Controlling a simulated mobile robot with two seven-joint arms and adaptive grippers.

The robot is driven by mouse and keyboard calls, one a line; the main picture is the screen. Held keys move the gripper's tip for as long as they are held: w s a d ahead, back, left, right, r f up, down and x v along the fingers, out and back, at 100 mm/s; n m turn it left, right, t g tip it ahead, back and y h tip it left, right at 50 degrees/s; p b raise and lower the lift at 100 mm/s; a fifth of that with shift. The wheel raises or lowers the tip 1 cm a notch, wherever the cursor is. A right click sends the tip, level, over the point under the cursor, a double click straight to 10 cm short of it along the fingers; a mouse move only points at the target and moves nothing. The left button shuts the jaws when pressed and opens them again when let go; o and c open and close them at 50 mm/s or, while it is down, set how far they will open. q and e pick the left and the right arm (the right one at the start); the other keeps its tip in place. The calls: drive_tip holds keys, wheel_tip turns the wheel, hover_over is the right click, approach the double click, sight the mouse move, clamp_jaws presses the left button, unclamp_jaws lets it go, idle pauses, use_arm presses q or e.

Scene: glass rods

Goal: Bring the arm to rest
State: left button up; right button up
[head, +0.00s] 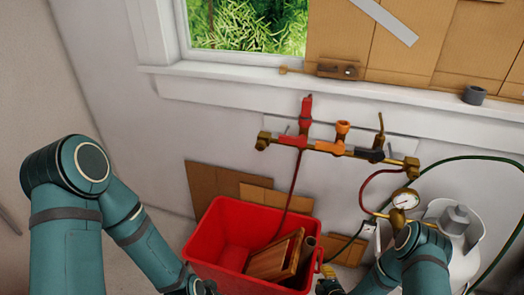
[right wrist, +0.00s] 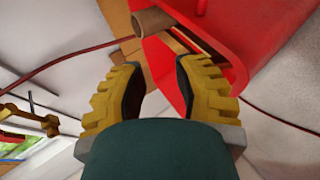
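My right arm (head: 418,262) comes in at the lower right of the head view, in front of the gas cylinder. My right gripper (head: 328,286) shows only partly at the bottom edge, close to the right side of the red bin (head: 222,238). In the right wrist view its two yellow ridged fingers (right wrist: 160,72) stand apart with nothing between them. My left arm (head: 140,240) reaches down from the left. Its gripper (head: 202,287) is mostly cut off at the bottom edge, in front of the bin, and its fingers cannot be made out.
The bin holds a wooden box (head: 277,256) and a tube (head: 309,243). A brass manifold with valves (head: 340,148) hangs on the wall. A white gas cylinder (head: 462,236) with a gauge (head: 405,199) and hoses stands at right. Cardboard (head: 216,185) leans behind the bin.

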drive_tip(key=s+a+r+m+g+y, duration=0.1)
drive_tip(key=s+a+r+m+g, duration=0.4)
drive_tip(key=s+r+m, duration=0.3)
drive_tip(key=s+a+r+m+g+y, duration=0.1)
drive_tip(key=s+a+r+m+g, duration=0.4)
drive_tip(key=s+a+r+m, duration=0.2)
drive_tip(key=s+r+m, duration=0.1)
drive_tip(key=s+m, duration=0.1)
drive_tip(key=m, duration=0.1)
drive_tip(key=shift+s+a+r+m, duration=0.3)
drive_tip(key=shift+s+r+m, duration=0.05)
drive_tip(key=shift+s+m, duration=0.05)
drive_tip(key=shift+s, duration=0.1)
